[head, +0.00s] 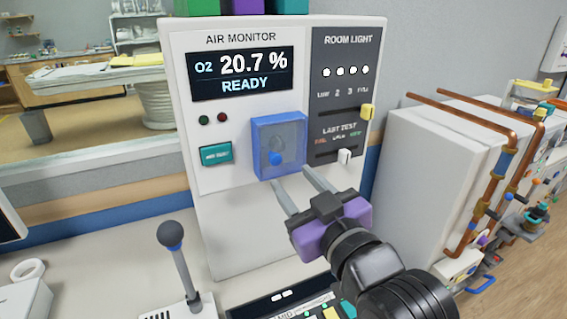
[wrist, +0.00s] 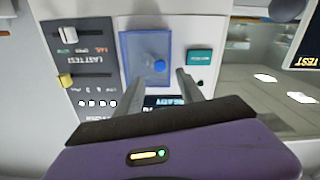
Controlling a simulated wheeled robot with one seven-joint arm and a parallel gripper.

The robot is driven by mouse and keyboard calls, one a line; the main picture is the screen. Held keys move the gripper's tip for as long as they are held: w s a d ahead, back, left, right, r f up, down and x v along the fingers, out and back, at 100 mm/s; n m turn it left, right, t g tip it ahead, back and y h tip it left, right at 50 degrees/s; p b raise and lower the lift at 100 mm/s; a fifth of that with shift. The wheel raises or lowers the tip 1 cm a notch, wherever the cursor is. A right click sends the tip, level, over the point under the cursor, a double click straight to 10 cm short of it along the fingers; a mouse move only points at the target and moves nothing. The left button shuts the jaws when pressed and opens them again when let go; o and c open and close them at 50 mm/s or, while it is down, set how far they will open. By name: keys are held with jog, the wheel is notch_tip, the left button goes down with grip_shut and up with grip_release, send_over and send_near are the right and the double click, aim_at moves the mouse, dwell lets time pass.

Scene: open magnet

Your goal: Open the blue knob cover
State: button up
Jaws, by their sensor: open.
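The blue knob cover (head: 292,132) is a see-through blue box on the front of the white air monitor panel (head: 222,120), below the screen. It looks closed. A round blue knob (head: 276,158) shows at its lower left; I cannot tell whether it is on the cover's face or behind it. A grey round shape shows faintly through the cover. My gripper (head: 290,176) is open and empty, its two grey fingers pointing up at the cover's lower edge. In the wrist view, which is upside down, the cover (wrist: 135,48) and knob (wrist: 159,66) lie just beyond the fingertips (wrist: 158,76), apparently apart from them.
A teal button (head: 216,154) is left of the cover. Yellow (head: 367,112) and white (head: 344,157) slider handles are on the dark strip to the right. A lever with a dark ball (head: 170,235) stands at lower left. Copper pipes (head: 470,190) run along white cabinets at right.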

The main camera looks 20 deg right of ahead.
aim_at(276, 161)
jog(key=w+p, duration=0.1)
jog(key=w, duration=0.6)
jog(key=shift+w, duration=0.35)
grip_shut()
dwell(1.1)
